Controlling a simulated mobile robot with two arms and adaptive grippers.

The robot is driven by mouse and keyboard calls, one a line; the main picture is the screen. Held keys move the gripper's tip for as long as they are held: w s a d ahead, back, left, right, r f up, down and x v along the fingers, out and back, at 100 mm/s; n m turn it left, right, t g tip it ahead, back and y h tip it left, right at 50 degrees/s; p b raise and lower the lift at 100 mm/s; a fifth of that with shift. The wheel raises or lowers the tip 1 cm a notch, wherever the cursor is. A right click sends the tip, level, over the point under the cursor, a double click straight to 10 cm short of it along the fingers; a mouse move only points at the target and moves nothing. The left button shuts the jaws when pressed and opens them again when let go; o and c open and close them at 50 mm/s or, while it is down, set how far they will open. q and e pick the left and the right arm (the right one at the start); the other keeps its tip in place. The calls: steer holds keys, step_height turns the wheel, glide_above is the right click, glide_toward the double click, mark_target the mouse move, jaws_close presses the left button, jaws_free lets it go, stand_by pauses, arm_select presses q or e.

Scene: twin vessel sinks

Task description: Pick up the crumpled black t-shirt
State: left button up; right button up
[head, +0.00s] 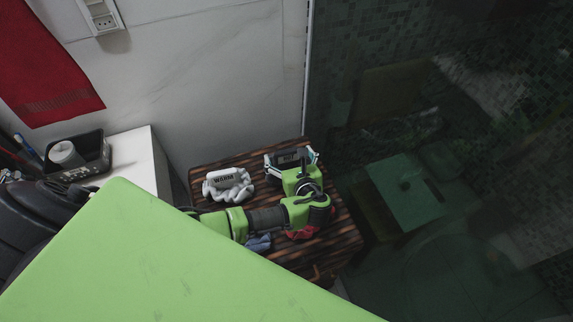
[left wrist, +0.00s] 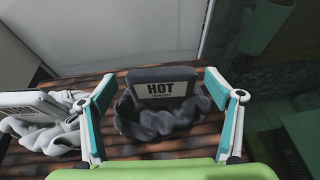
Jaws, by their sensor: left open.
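The crumpled black t-shirt (left wrist: 160,120) lies on a dark striped wooden top, with a dark "HOT" sign standing up at its far side. It shows centrally in the left wrist view. In the head view, only a dark part (head: 289,158) shows between the fingers of my left gripper (head: 291,155). My left gripper is open, with one finger on each side of the t-shirt, and it also shows in the left wrist view (left wrist: 160,80). I cannot tell whether the fingers touch the cloth. My right gripper is not in view.
A light grey crumpled cloth (head: 230,190) with a "WARM" sign lies to the left on the wooden top (head: 335,255). Red cloth (head: 302,234) and blue cloth (head: 258,243) lie nearer, partly under my arm. A marble wall (head: 220,80) stands behind, dark glass (head: 400,150) to the right.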

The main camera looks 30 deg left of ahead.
arm_select(q)
steer(key=c, duration=1.7)
steer(key=shift+r, duration=0.15)
